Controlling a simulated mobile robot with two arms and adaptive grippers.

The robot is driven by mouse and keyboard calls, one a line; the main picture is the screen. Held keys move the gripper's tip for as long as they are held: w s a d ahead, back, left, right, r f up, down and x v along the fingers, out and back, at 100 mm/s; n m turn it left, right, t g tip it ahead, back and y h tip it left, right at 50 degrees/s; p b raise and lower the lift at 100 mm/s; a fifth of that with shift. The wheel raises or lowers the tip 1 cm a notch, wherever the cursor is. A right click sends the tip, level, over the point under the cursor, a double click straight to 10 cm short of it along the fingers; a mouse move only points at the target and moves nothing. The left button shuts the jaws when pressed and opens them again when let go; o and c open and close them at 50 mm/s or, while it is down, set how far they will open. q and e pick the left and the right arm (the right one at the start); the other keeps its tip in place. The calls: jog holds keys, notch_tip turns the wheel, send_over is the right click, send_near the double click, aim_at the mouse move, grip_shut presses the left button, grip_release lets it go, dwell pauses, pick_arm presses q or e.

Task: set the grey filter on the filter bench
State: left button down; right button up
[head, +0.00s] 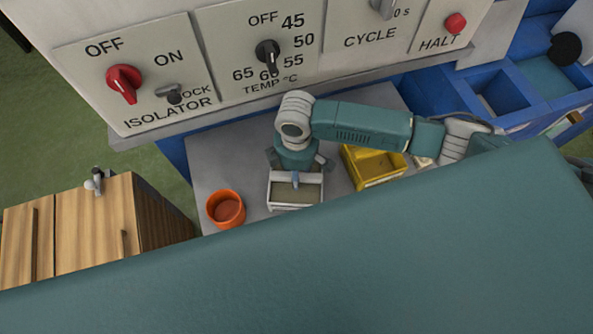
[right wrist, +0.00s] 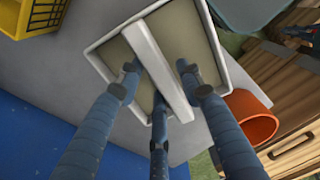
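The grey filter (head: 293,204), a shallow pale-rimmed tray with a bar across its top, is on the grey work surface below the control panel. It also shows in the right wrist view (right wrist: 205,45), its bar running diagonally. My right gripper (head: 296,176) is right over the filter, pointing down. In the right wrist view its fingers (right wrist: 158,80) stand on both sides of the bar, spread wider than it, with a gap on the right side. I cannot tell which surface is the filter bench. My left gripper is not in view.
An orange cup (head: 226,208) stands left of the filter, and a yellow bin (head: 372,166) stands to its right. The control panel (head: 225,60) with knobs rises behind. A wooden cabinet (head: 95,225) is at left. Blue bins (head: 500,93) are at right. My teal arm link hides the foreground.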

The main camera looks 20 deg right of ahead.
jog(key=shift+r, duration=0.1)
notch_tip(320, 180, up, 12)
jog(key=shift+b, duration=0.3)
dwell(0.3)
dwell(0.6)
